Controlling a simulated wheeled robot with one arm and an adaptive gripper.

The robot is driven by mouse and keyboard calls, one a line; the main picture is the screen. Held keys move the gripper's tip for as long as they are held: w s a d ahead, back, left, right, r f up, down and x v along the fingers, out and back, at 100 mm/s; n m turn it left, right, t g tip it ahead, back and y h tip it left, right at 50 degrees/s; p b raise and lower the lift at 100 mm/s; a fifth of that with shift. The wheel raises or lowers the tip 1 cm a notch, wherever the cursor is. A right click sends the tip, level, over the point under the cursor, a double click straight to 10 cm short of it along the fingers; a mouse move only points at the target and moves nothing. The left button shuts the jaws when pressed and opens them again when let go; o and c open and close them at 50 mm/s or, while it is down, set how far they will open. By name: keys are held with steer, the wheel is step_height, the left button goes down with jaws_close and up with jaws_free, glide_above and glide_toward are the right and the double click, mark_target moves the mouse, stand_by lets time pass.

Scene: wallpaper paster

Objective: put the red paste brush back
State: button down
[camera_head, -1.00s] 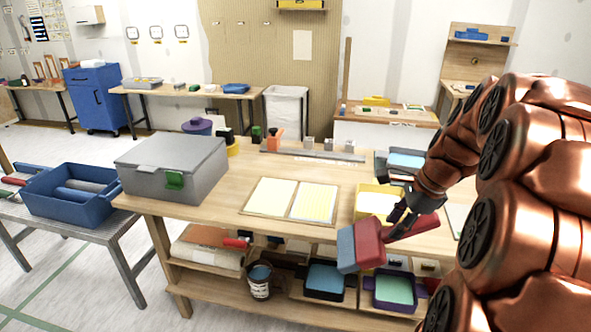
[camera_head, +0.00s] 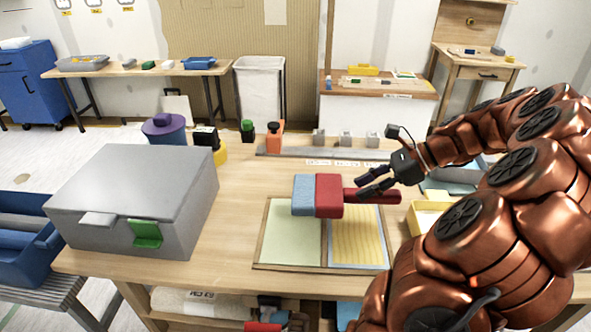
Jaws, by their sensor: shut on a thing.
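The red paste brush (camera_head: 329,195) has a red block body, a blue-grey bristle end (camera_head: 303,195) on its left and a red handle pointing right. My gripper (camera_head: 372,190) is shut on the red handle and holds the brush level. In the picture the brush lies over the top edge of a framed board (camera_head: 262,240) with a pale green panel and a yellow striped panel. I cannot tell how high it is above the table.
A grey box (camera_head: 140,195) with a green latch stands at the left of the table (camera_head: 235,170). A purple-lidded pot (camera_head: 164,128), an orange item (camera_head: 273,138) and a rail (camera_head: 300,153) with grey blocks line the back. A yellow tray (camera_head: 427,214) is at right.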

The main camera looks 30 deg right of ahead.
steer(key=w, duration=0.5)
steer(key=w+d+f, duration=0.1)
steer(key=w, duration=0.5)
steer(key=w+d+f, duration=0.1)
steer(key=w, duration=0.4)
steer(key=shift+w, duration=0.3)
step_height(320, 180, down, 4)
steer(key=shift+r+b, duration=0.2)
steer(key=shift+b, duration=0.1)
steer(key=c, duration=0.8)
jaws_free()
steer(key=shift+s, duration=0.1)
steer(key=shift+o, duration=0.2)
steer(key=p+v, duration=0.1)
steer(key=v, duration=1.1)
steer(key=shift+s, duration=0.1)
